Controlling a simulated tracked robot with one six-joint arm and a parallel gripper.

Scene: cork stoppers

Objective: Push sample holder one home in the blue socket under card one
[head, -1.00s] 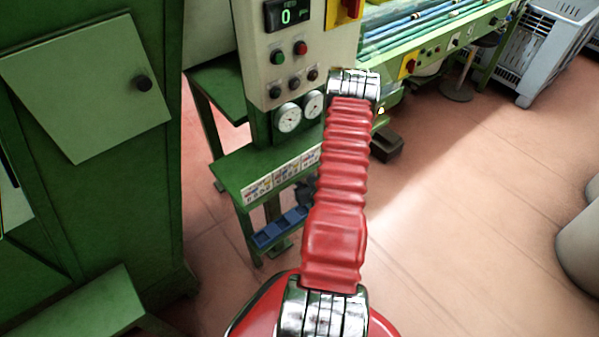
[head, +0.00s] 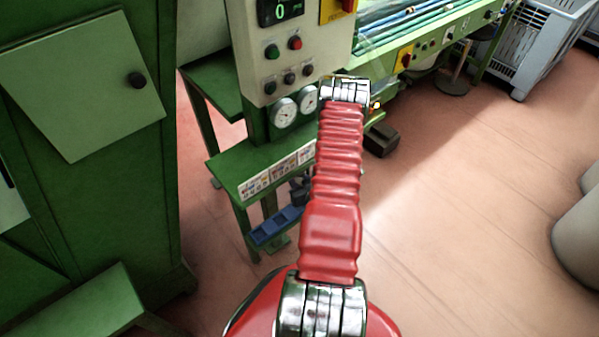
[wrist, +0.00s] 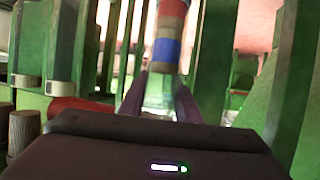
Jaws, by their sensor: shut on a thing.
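In the wrist view my gripper (wrist: 172,100) is shut on an upright banded piece (wrist: 167,48), which I take for the sample holder. In the head view a row of blue sockets (head: 277,226) sits low on the green stand, below a strip of printed cards (head: 268,176). The card numbers are too small to read. My red arm reaches toward the stand and its end is mostly hidden there.
The green stand (head: 222,172) carries a control panel (head: 292,52) with buttons and two gauges. A large green cabinet (head: 90,130) stands at left. Green uprights (wrist: 60,60) flank the gripper closely in the wrist view. The floor (head: 450,220) at right is mostly clear.

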